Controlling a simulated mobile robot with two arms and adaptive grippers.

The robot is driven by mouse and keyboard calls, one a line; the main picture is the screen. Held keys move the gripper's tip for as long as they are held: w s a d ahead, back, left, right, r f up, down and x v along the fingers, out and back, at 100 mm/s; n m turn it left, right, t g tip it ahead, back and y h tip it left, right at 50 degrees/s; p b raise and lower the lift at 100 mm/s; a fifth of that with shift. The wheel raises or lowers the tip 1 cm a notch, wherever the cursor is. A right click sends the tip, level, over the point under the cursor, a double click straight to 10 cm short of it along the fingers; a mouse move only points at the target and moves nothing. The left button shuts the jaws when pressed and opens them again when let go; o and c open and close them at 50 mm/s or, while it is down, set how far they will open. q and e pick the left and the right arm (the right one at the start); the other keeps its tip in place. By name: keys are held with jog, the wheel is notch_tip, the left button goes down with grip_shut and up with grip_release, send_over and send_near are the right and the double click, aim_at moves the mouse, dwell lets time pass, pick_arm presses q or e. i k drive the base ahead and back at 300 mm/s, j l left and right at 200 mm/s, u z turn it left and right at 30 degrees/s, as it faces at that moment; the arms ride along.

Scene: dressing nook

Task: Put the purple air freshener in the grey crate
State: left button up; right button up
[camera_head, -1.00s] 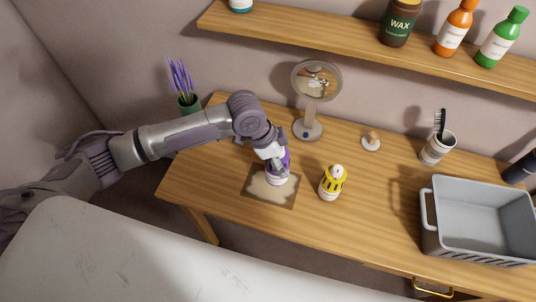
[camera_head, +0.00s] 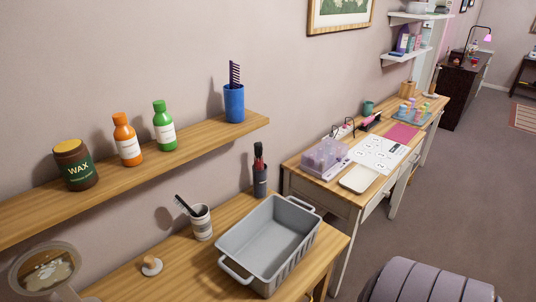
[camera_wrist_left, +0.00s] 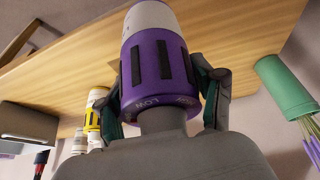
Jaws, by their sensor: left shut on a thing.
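The grey crate (camera_head: 292,265) stands empty on the wooden desk in the head view, with a handle at each end. The purple air freshener (camera_wrist_left: 157,68) shows in the wrist view, with dark slots and a white end. My left gripper (camera_wrist_left: 166,85) is shut on it, one finger on each side. A grey shape at the left of the wrist view looks like the crate (camera_wrist_left: 25,122), apart from the air freshener. Neither the air freshener nor my left gripper is in the head view. My right gripper is in neither view.
A striped cup (camera_head: 201,223) with a brush and a dark bottle (camera_head: 260,178) stand behind the crate. A round mirror (camera_head: 45,268) and a small knobbed stand (camera_head: 151,266) are to its left. The wrist view shows a yellow-black container (camera_wrist_left: 93,118) and a green pot (camera_wrist_left: 284,88).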

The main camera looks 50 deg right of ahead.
aim_at(270, 252)
jog(key=k+l, duration=0.1)
jog(key=l, duration=0.65)
jog(key=k+l, duration=0.1)
jog(key=l, duration=0.65)
jog(key=k+l, duration=0.1)
jog(key=l, duration=0.65)
